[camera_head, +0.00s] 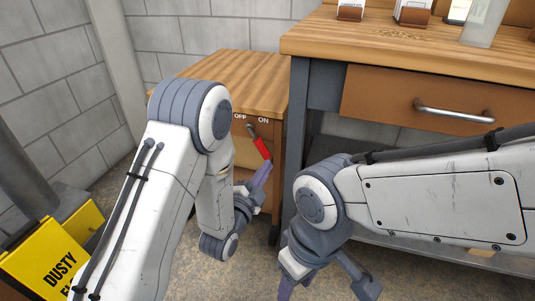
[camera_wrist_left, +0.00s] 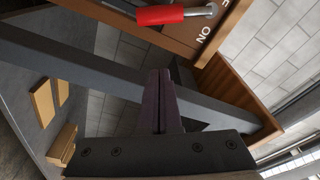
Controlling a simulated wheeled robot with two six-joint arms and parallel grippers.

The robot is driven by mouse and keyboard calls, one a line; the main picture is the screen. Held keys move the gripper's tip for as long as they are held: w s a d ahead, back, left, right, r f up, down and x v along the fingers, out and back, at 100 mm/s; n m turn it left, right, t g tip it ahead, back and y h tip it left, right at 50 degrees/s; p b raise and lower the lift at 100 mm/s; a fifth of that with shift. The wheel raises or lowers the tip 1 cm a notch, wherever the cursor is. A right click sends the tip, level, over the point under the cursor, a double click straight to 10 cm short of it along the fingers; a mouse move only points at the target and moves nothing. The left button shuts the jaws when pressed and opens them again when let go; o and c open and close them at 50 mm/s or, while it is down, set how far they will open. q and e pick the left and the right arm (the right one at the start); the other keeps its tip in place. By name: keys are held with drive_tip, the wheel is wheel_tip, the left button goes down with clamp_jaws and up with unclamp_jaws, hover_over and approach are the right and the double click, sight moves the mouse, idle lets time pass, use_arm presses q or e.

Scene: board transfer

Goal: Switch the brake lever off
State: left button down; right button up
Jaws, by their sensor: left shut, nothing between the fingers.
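The brake lever (camera_head: 262,148) has a red grip on a metal shaft and is mounted on the front of a small wooden cabinet, under the OFF and ON labels. Its grip points down and to the right, on the ON side. My left gripper (camera_head: 263,170) is shut and empty, with its purple fingertips just below the grip. In the left wrist view the red lever (camera_wrist_left: 172,15) lies at the top, beyond the shut fingers (camera_wrist_left: 161,75); whether they touch is unclear. My right gripper (camera_head: 285,289) is low in the head view, partly hidden and cut off by the edge.
The small wooden cabinet (camera_head: 230,75) stands left of a larger workbench (camera_head: 400,48) with a metal-handled drawer (camera_head: 440,108). The workbench's dark leg (camera_head: 297,130) is close right of the lever. A yellow sign (camera_head: 45,262) stands at lower left. Block walls are behind.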

sight(266, 153)
use_arm(q)
drive_tip(key=b+x, duration=0.3)
drive_tip(key=x, duration=0.7)
drive_tip(key=shift+w+d, duration=0.1)
drive_tip(key=shift+w, duration=0.05)
drive_tip(key=a, duration=0.1)
drive_tip(key=a+f+b, duration=0.1)
drive_tip(key=shift+a+f, duration=0.35)
drive_tip(key=shift+a+f+b, duration=0.15)
drive_tip(key=shift+a+b, duration=0.2)
drive_tip(key=shift+a, duration=0.1)
drive_tip(key=shift+f, duration=0.1)
drive_tip(key=shift+a+f+m, duration=0.1)
drive_tip(key=shift+a+m, duration=0.1)
drive_tip(key=shift+m, duration=0.3)
